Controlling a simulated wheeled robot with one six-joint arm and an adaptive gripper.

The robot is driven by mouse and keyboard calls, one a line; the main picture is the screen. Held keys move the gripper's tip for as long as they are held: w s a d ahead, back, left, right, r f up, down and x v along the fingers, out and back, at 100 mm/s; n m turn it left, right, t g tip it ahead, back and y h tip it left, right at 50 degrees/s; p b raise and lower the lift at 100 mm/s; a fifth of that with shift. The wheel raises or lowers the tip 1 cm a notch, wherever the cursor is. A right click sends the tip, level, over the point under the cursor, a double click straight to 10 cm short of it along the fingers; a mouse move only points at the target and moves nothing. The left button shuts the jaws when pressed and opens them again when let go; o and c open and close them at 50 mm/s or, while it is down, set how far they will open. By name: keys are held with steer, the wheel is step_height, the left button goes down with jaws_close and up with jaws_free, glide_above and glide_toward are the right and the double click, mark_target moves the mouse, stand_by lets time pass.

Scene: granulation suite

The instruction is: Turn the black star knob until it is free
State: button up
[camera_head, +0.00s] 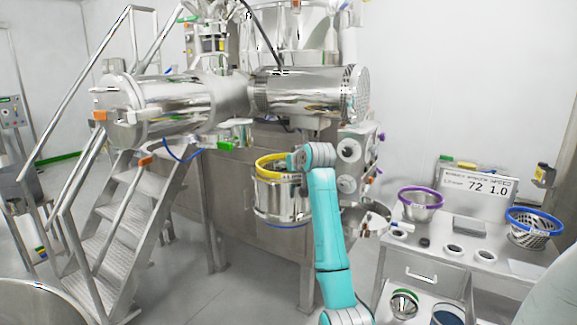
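I cannot make out the black star knob for certain. The side of the steel machine (362,165) carries round white-rimmed fittings with dark centres, such as the upper round fitting (349,150); they are too small to tell whether one is the knob. My teal arm reaches up from the bottom centre, and its grey wrist end is in front of a steel drum (281,200) with a yellow ring (270,163), just left of these fittings. My gripper's fingers do not show; they seem hidden behind the wrist.
A steel bench (436,266) at right holds a purple-rimmed bowl (421,207), a blue-rimmed basket (531,230), a sign (477,192) and small parts. Metal stairs (120,235) stand left. Horizontal steel cylinders (180,103) hang above the drum. Grey floor is open between stairs and drum.

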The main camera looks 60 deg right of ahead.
steer(key=v, duration=1.1)
steer(key=shift+s+a, duration=0.25)
steer(key=shift+s, duration=0.05)
